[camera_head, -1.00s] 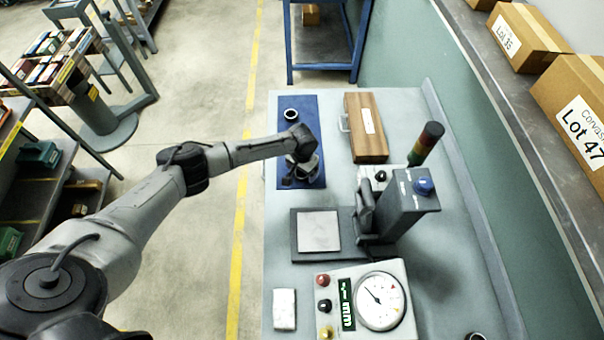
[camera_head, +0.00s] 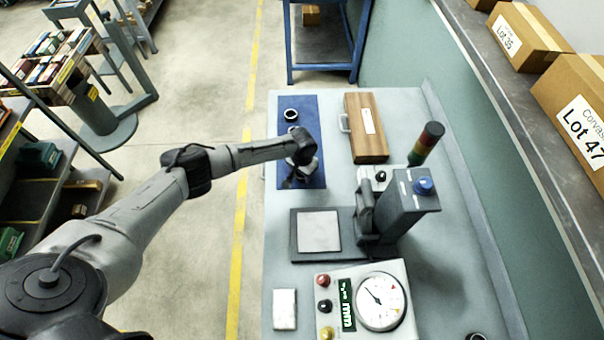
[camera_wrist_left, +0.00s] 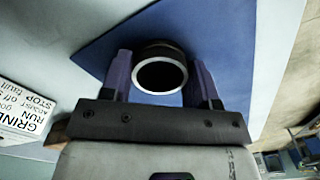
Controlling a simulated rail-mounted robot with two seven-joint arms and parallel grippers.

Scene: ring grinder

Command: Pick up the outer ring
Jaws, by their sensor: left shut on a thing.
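My left gripper (camera_wrist_left: 162,82) is shut on a ring, the outer ring (camera_wrist_left: 150,52), with one finger on each side of it. The ring has a dark outside, a pale rim and a dark open bore. In the head view the left gripper (camera_head: 301,180) is low over the near part of the blue mat (camera_head: 284,150), and my wrist hides most of the held ring. I cannot tell whether the ring touches the mat. Another dark ring (camera_head: 291,115) sits on the mat's far part. My right gripper is not in view.
A wooden case (camera_head: 365,135) lies right of the mat. Nearer stand a grinder (camera_head: 400,205) with a signal light (camera_head: 427,143), its square plate (camera_head: 319,231), a dial gauge box (camera_head: 380,300) and a white block (camera_head: 285,309). Cartons (camera_head: 575,110) line the right shelf.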

